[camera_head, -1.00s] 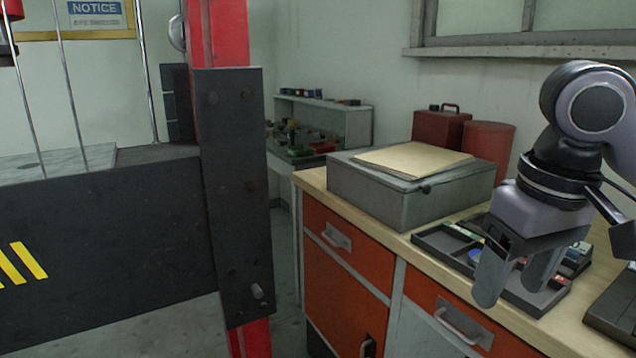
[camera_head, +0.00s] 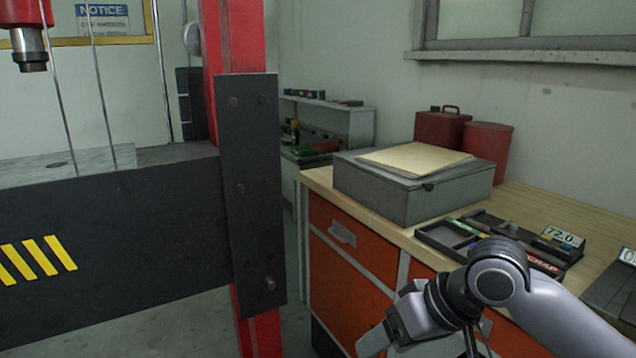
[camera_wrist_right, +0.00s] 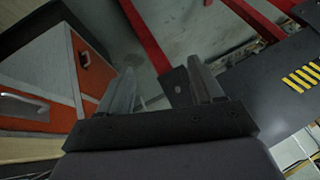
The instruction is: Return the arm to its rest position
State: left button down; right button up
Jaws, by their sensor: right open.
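My right gripper (camera_head: 372,340) is low in front of the orange cabinet in the head view, pointing down and to the left. In the right wrist view its two fingers (camera_wrist_right: 163,88) stand apart with nothing between them, so it is open and empty. Beyond the fingers, that view shows the floor, a red post and a dark plate. My right arm comes in from the lower right in the head view. My left gripper is not in view.
The orange cabinet (camera_head: 342,268) has a wooden top with a grey box (camera_head: 410,195), a dark tray (camera_head: 450,236) and a red canister (camera_head: 488,150). A red post with a dark plate (camera_head: 250,190) stands left. A dark striped beam (camera_head: 130,230) runs left from it. Floor shows between them.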

notch_tip(320, 180, down, 15)
jog(key=s+m+t+y+p, duration=0.1)
jog(key=s+m+t, duration=0.15)
jog(key=t, duration=0.25)
jog(key=s+d+f+t+h, duration=0.1)
jog(key=s+d+f+h, duration=0.1)
jog(key=s+d+f, duration=0.3)
jog(key=s+d+f+t+h+p, duration=0.1)
jog(key=s+d+f+h, duration=0.1)
jog(key=s+d+f, duration=0.3)
jog(key=s, duration=0.4)
jog(key=shift+s+f+h, duration=0.3)
jog(key=shift+s+h, duration=0.05)
jog(key=shift+h, duration=0.05)
